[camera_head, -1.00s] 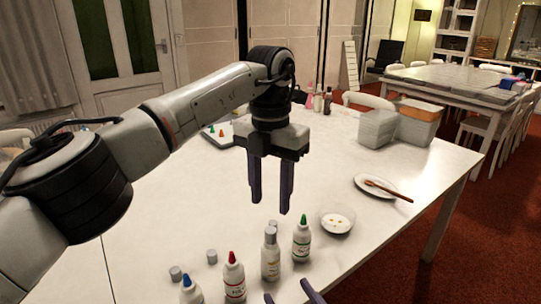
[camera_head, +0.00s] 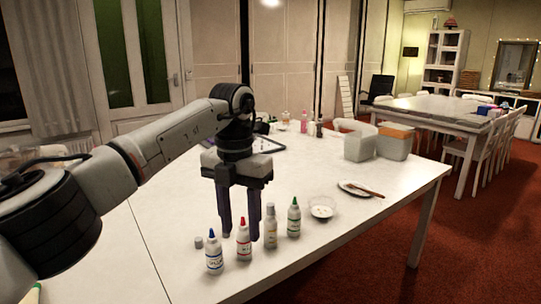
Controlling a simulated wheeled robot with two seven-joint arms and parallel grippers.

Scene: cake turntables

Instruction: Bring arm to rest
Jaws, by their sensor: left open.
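My left gripper (camera_head: 240,236) hangs with its two dark purple fingers pointing down over the near part of the white table (camera_head: 180,235). The fingers are apart, with nothing held between them. In the picture its fingertips overlap the row of bottles; whether they touch is not clear. The row has a blue-capped bottle (camera_head: 214,258), a red-capped bottle (camera_head: 243,245), a grey-capped bottle (camera_head: 270,230) and a green-capped bottle (camera_head: 293,220), all upright. My left arm comes in from the left edge. My right gripper is out of view.
A small bowl (camera_head: 322,208) stands right of the bottles. A plate (camera_head: 348,190) with a brown-handled utensil lies behind it. Grey containers (camera_head: 358,146) stand at the back right. A loose grey cap (camera_head: 198,243) lies by the blue-capped bottle. The table's left part looks clear.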

